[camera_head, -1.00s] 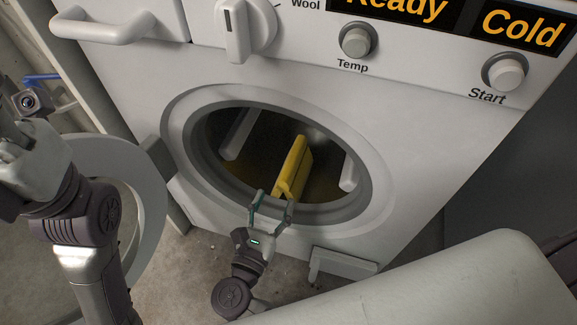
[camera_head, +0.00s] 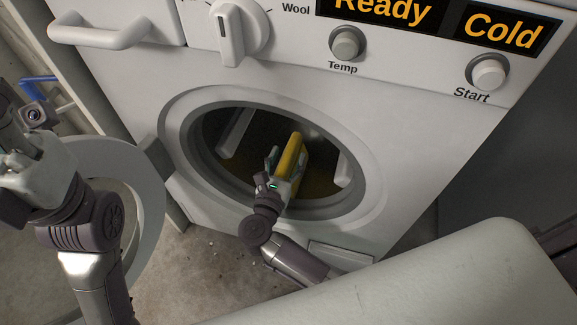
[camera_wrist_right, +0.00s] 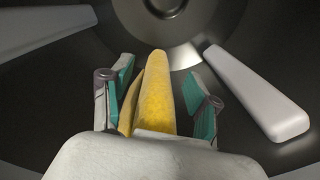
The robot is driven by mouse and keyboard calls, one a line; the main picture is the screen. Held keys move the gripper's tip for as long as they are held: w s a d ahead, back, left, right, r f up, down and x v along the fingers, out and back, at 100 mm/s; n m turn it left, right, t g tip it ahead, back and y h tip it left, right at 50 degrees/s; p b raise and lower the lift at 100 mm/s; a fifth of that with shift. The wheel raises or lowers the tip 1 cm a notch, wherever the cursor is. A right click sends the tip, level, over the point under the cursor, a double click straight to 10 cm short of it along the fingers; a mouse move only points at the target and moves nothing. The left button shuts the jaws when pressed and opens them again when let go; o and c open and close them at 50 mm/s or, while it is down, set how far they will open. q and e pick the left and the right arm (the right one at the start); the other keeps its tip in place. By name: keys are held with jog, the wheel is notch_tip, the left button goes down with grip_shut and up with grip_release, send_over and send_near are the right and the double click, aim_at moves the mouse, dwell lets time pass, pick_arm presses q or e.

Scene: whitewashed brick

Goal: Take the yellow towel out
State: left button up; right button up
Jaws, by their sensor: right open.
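The yellow towel (camera_head: 293,152) hangs folded inside the drum of the washing machine (camera_head: 395,130). My right gripper (camera_head: 283,158) reaches in through the round door opening, at the towel's near end. In the right wrist view the towel (camera_wrist_right: 157,95) stands between the two teal-padded fingers of the right gripper (camera_wrist_right: 166,98). The fingers are open, with a gap on the right side; on the left a towel fold lies close to the finger. My left arm stands at the left of the head view; its fingers are not clearly seen.
The round door (camera_head: 140,185) is swung open to the left, near my left arm. The opening's grey rim (camera_head: 205,185) surrounds my right wrist. Pale drum paddles (camera_wrist_right: 262,95) flank the towel. A detergent drawer handle (camera_head: 100,33) sticks out above.

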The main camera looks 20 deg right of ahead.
grip_shut()
dwell(0.3)
jog(key=shift+r, duration=0.1)
